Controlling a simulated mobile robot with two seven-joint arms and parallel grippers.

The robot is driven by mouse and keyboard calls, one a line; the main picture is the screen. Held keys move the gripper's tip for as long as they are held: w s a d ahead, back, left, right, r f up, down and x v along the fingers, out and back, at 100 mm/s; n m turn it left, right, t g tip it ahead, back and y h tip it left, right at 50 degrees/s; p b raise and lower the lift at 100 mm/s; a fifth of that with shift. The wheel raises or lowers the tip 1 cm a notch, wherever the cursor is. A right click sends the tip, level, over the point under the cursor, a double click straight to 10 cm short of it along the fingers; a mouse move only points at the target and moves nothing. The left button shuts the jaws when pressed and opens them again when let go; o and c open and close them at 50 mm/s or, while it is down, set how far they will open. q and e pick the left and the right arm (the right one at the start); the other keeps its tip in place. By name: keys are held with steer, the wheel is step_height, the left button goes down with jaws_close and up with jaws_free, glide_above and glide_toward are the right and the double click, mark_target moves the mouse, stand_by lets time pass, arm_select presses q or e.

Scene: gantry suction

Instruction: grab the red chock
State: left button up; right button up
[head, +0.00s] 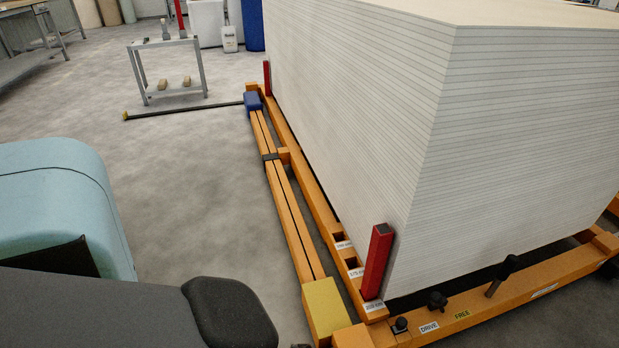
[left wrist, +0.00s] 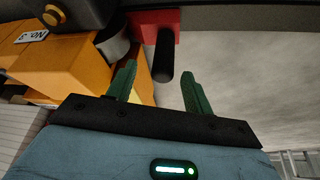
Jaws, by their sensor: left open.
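In the left wrist view a red block (left wrist: 150,22), which looks like the red chock, shows at the top beside an orange beam. A black round handle (left wrist: 163,58) sticks out from it. My left gripper (left wrist: 159,70) is open, its two green fingers apart. The handle's end shows between the fingertips, nearer the left finger, and neither finger visibly touches it. A dark bar hides the top of the block. I cannot make out the chock in the head view; the tall red posts there, near (head: 376,262) and far (head: 267,78), stand at the stack's edge.
A large stack of white boards (head: 400,130) sits on an orange frame (head: 285,205) with labelled slots. A black-handled lever (head: 502,274) and knobs stand on the front beam. A small grey trolley (head: 168,70) stands at the back left. Grey floor lies open left of the frame.

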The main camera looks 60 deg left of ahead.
arm_select(q)
steer(key=b+x, duration=0.1)
steer(key=x, duration=0.2)
steer(key=b+x, duration=0.1)
steer(key=shift+s+a+f+b, duration=0.1)
steer(key=shift+s+f+b, duration=0.15)
steer(key=shift+b, duration=0.1)
steer(key=shift+w+a+f, duration=0.1)
steer(key=shift+w+f, duration=0.05)
steer(key=shift+f, duration=0.15)
steer(key=shift+r, duration=0.1)
steer(key=shift+c, duration=1.1)
jaws_close()
